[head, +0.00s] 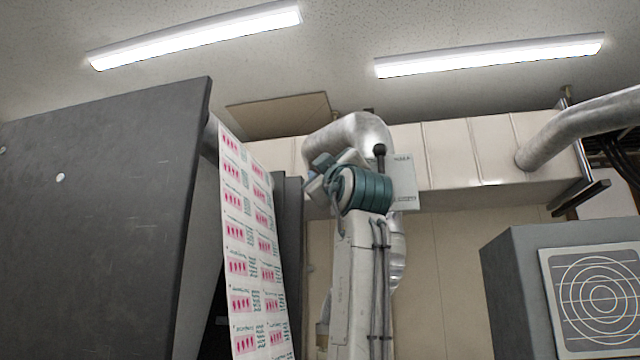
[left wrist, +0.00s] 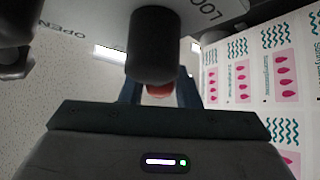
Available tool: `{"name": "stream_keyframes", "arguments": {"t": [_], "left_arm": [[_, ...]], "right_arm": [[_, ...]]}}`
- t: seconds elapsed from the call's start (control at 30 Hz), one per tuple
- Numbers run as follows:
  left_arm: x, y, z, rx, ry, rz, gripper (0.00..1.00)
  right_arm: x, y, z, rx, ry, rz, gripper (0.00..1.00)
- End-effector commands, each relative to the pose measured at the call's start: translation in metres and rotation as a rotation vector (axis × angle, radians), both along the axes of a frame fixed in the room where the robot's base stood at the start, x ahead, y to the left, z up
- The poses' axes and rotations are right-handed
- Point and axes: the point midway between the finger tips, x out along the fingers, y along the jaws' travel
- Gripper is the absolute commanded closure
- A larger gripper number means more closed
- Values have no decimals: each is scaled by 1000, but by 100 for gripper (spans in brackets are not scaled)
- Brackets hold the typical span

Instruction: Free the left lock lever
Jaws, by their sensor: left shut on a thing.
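The left lock lever (head: 379,151) shows in the head view as a dark knob on a short stem, in front of a pale plate (head: 404,184) with small lettering. In the left wrist view its dark rounded grip (left wrist: 153,45) is close to the camera, by the plate's edge with the words LOCK and OPEN. My left gripper (left wrist: 158,92) is shut on the lever; its bluish fingers show on both sides below the grip, with a reddish part between them. In the head view my teal wrist joint hides the fingers and the lower lever. My right gripper is not in view.
A printed web (head: 256,250) with pink and teal marks hangs left of my arm, beside a large dark panel (head: 90,200). A silver duct (head: 360,132) passes behind my wrist. A grey cabinet with a round grille (head: 604,296) stands at the right.

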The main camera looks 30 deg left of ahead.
Motion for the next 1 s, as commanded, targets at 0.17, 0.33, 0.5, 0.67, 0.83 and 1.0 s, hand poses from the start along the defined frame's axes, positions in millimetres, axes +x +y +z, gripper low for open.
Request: {"name": "stream_keyframes", "arguments": {"t": [0.17, 0.33, 0.5, 0.67, 0.83, 1.0], "left_arm": [[1, -4, 3, 132, 33, 0, 94], [2, -7, 6, 228, 60, 1, 94], [3, -10, 9, 291, 77, 1, 94], [3, -12, 10, 322, 84, -1, 94], [3, -13, 11, 333, 88, 1, 94], [3, -13, 11, 333, 88, 1, 94]], "right_arm": [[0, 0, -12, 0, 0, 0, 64], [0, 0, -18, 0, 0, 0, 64], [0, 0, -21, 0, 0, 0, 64], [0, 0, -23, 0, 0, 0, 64], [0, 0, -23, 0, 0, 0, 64], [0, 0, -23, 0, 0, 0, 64]]}}
